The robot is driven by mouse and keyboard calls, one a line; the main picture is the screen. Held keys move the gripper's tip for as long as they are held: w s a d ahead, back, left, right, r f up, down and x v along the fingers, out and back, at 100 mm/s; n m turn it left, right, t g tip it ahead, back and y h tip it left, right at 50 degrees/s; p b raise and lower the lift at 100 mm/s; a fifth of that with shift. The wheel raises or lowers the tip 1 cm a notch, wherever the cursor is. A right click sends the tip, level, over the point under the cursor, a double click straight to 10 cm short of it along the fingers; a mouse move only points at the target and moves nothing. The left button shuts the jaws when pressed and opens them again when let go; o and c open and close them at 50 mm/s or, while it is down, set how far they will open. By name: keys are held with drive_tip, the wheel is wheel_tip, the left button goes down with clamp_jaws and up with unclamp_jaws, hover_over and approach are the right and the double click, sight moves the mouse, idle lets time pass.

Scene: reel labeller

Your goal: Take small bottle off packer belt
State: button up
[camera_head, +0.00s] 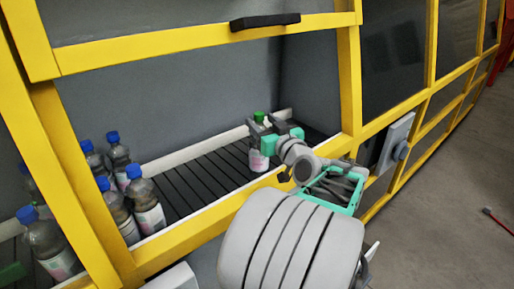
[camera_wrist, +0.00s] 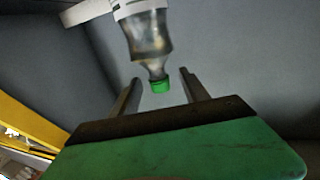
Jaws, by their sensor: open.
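The small bottle (camera_head: 258,158) stands upright on the dark packer belt (camera_head: 193,180) inside the yellow-framed machine. It has a green cap and a white and pink label. My gripper (camera_head: 262,127) reaches in through the opening and is at the bottle's upper part, hiding some of it. In the wrist view the clear bottle (camera_wrist: 149,36) appears upside down, its green cap toward me. The two fingers of my gripper (camera_wrist: 160,84) are apart, one on each side of the cap, with gaps visible. I cannot see a finger touching the bottle.
Several blue-capped bottles (camera_head: 146,205) stand at the left end of the belt. A pale rail (camera_head: 200,148) runs along the belt's back. The yellow frame's lower bar (camera_head: 205,232) lies below my arm, and a raised door with a black handle (camera_head: 265,21) is above.

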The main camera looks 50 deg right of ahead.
sight(255, 113)
drive_tip(key=p+x, duration=0.2)
drive_tip(key=x, duration=0.4)
drive_tip(key=shift+r, duration=0.2)
drive_tip(key=shift+s, duration=0.15)
clamp_jaws()
idle(0.8)
drive_tip(key=shift+r, duration=0.1)
